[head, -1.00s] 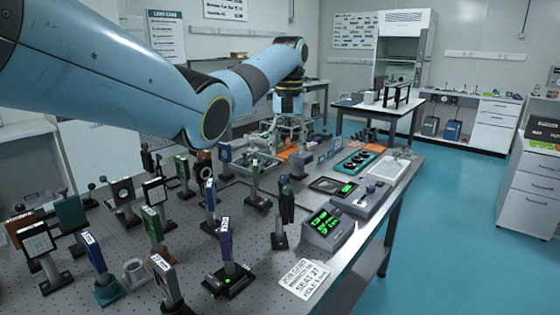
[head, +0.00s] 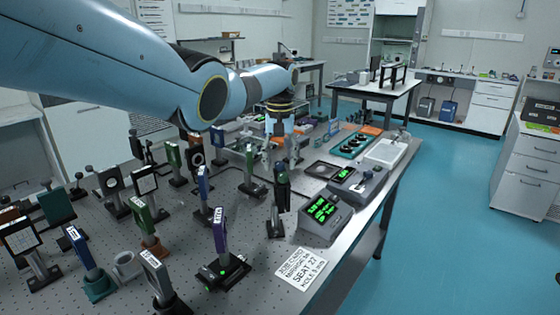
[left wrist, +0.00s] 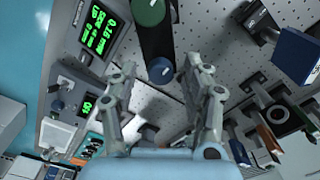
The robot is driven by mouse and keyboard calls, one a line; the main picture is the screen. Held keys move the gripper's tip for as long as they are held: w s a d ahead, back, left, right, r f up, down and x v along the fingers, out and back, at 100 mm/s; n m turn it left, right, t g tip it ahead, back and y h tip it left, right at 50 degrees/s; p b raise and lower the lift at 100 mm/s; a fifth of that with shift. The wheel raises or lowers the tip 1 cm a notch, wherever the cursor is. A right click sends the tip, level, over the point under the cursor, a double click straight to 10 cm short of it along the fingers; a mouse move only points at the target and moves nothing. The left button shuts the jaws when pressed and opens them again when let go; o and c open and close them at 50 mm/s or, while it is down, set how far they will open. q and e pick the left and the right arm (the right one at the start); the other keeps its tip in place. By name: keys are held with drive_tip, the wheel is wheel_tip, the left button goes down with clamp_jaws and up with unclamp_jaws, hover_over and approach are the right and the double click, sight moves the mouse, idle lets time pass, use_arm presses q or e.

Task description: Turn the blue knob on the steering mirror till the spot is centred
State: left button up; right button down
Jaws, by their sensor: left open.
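The steering mirror (head: 282,192) is a dark upright mount on a post, right of the middle of the optical table. In the left wrist view its blue knob (left wrist: 160,70) shows between the tips of my left gripper (left wrist: 160,72), with a green knob (left wrist: 148,10) beyond it. The left gripper is open, one finger either side of the blue knob, with gaps showing. I cannot tell its depth from the knob. No light spot can be made out. My right gripper is not in view.
A grey readout box (head: 324,210) with green digits stands right of the mirror, and a smaller console (head: 358,182) behind it. A printed card (head: 304,268) lies in front. Several mounted optics, including a purple one (head: 220,235), crowd the table (head: 190,285) to the left.

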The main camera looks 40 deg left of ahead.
use_arm(q)
drive_tip(key=shift+a+f, duration=0.1)
drive_tip(key=shift+f, duration=0.05)
clamp_jaws()
drive_tip(key=shift+m, duration=0.4)
drive_tip(key=m+p, duration=0.1)
drive_tip(key=m, duration=0.3)
drive_tip(key=shift+m, duration=0.4)
drive_tip(key=m, duration=0.4)
drive_tip(key=shift+m, duration=0.7)
